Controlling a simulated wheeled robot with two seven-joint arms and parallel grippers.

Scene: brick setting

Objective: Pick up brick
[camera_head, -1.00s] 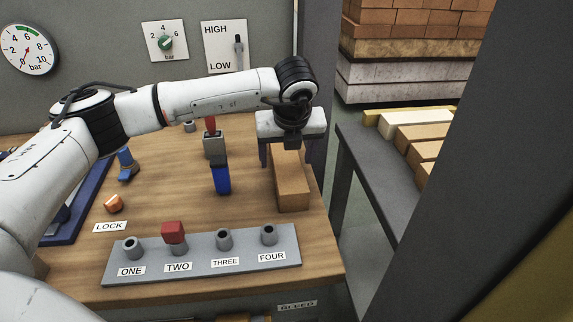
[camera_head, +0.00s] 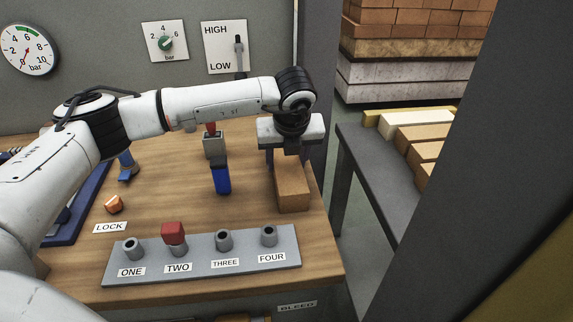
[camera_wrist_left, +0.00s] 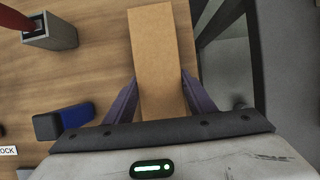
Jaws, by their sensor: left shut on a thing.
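The tan brick (camera_head: 293,190) lies lengthwise on the wooden workbench (camera_head: 255,205), near its right edge. My left gripper (camera_head: 290,162) is above the brick's far part, with its fingers down on either side and shut on it. The left wrist view shows the brick (camera_wrist_left: 155,50) between the two dark fingers, its far end reaching out past them. The brick looks to be resting on the bench; I cannot tell whether it is lifted at all. My right gripper is not in view.
A grey panel (camera_head: 200,262) with posts ONE to FOUR lies in front. A side table (camera_head: 372,175) holds more bricks to the right, beyond a gap. A dark post (camera_head: 440,190) stands at right.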

